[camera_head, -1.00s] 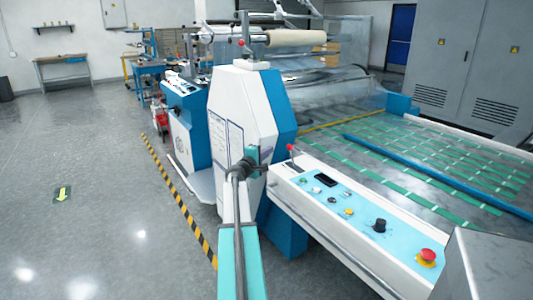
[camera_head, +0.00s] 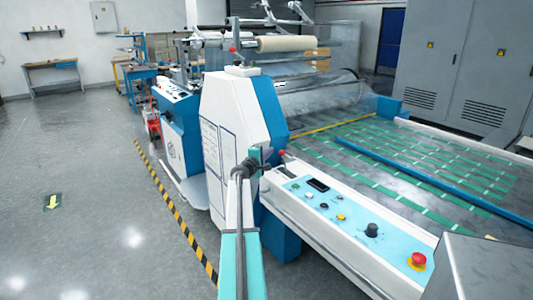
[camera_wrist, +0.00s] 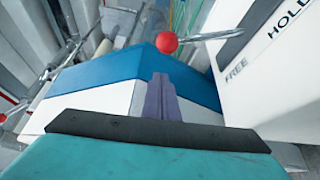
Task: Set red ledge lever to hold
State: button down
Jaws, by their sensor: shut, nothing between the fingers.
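FREE and HOLD are printed on that panel, FREE being nearer the rod. My gripper (camera_wrist: 161,98) is shut and empty, with its purple fingers together. The ball appears just beyond the fingertips and apart from them. The lever's base is hidden in the head view.
The control ledge (camera_head: 330,230) carries several buttons, a black knob (camera_head: 371,230) and a red emergency button (camera_head: 418,260). A white and blue machine housing (camera_head: 225,120) stands behind my gripper. Another red knob (camera_head: 232,49) is on top. Open floor lies left of the striped line.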

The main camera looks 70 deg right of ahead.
jog(key=shift+s+a+r+p, duration=0.1)
jog(key=shift+s+a+p, duration=0.2)
jog(key=shift+s, duration=0.45)
jog(key=shift+s+a+r+p, duration=0.1)
jog(key=shift+s+a, duration=0.3)
jog(key=shift+s, duration=0.35)
jog(key=shift+a+f+b, duration=0.1)
jog(key=shift+f+b, duration=0.05)
jog(key=shift+b, duration=0.65)
